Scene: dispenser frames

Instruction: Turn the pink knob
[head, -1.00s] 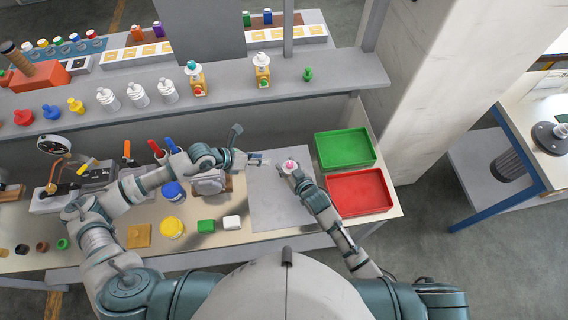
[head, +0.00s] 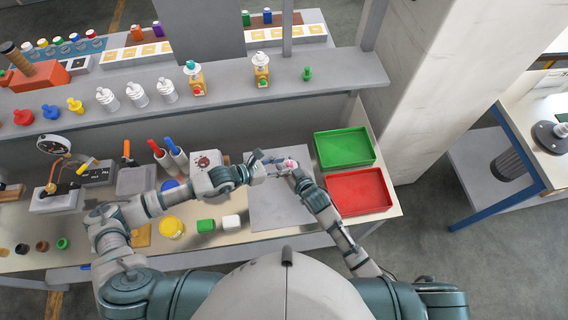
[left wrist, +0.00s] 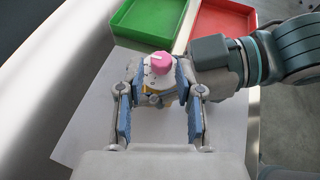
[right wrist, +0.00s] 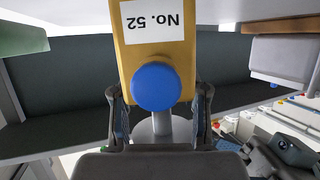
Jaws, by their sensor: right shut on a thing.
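The pink knob (left wrist: 162,64) sits on the white top of a dispenser in the left wrist view. It also shows in the head view (head: 290,163). My left gripper (left wrist: 160,92) is open, its fingers on either side of the white top, just short of the knob. My right gripper (right wrist: 159,115) is shut on the dispenser, holding it above the grey mat. In the right wrist view the dispenser's yellow body (right wrist: 180,65) bears an upside-down "No. 52" label and a blue round part (right wrist: 156,87). The exact finger contact is unclear.
A green tray (head: 345,147) and a red tray (head: 360,191) lie right of the grey mat (head: 275,212). Several items line the bench on the left. A shelf (head: 340,80) behind holds two other dispensers and several bottles. The front of the mat is clear.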

